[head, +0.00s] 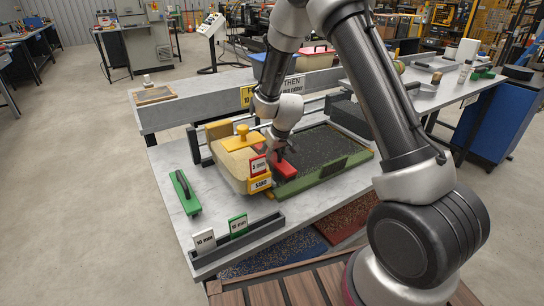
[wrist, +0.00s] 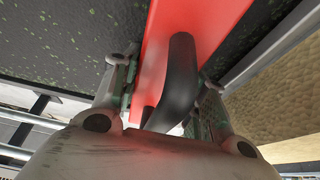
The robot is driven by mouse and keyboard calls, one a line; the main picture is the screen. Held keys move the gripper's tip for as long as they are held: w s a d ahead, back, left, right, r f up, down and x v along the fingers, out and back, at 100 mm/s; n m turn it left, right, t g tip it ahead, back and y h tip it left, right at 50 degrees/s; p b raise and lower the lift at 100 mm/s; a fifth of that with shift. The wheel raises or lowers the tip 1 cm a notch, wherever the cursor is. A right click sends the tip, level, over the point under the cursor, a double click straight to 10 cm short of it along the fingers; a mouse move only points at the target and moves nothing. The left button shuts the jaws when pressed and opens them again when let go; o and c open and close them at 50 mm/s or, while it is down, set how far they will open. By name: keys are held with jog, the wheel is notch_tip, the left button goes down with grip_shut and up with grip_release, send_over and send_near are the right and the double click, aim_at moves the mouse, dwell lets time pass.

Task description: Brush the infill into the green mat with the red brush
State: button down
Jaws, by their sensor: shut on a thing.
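The mat (head: 318,150) lies on the bench to the right of the sand bin, with a green front edge (head: 330,174) and a dark surface. In the wrist view the mat (wrist: 55,40) is dark with green specks. The red brush (head: 285,171) is at the mat's left front part. My gripper (head: 280,153) is above the brush. In the wrist view my gripper (wrist: 165,95) is shut on the black handle (wrist: 180,75) of the red brush (wrist: 215,25). The brush's underside is hidden, so I cannot tell whether it touches the mat.
A tan sand bin (head: 228,162) with a yellow knobbed piece (head: 242,135) stands close left of the brush. A green tool (head: 185,192) lies at the bench's left. A dark rack (head: 238,242) with cards sits at the front. Bare bench (head: 225,212) lies between them.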

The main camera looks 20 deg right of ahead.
aim_at(332, 138)
jog(key=w+d, duration=0.3)
jog(key=d, duration=0.7)
jog(key=w+d, duration=0.3)
jog(key=d, duration=0.7)
jog(key=w+d, duration=0.3)
jog(key=d, duration=0.7)
jog(key=shift+d, duration=0.25)
jog(key=shift+s+a, duration=0.3)
jog(key=shift+a, duration=0.75)
jog(key=shift+s+a, duration=0.3)
jog(key=shift+a, duration=0.75)
jog(key=shift+s+a, duration=0.3)
jog(key=shift+a, duration=0.75)
jog(key=shift+w+d, duration=0.35)
jog(key=shift+d, duration=0.7)
jog(key=shift+w+d, duration=0.3)
jog(key=shift+d, duration=0.7)
jog(key=shift+w+d, duration=0.35)
jog(key=shift+d, duration=0.7)
jog(key=s+a, duration=0.3)
jog(key=a, duration=0.7)
jog(key=s+a, duration=0.3)
jog(key=a, duration=0.7)
jog(key=s+a, duration=0.3)
jog(key=a, duration=0.7)
jog(key=shift+s+a, duration=0.15)
jog(key=shift+a, duration=0.1)
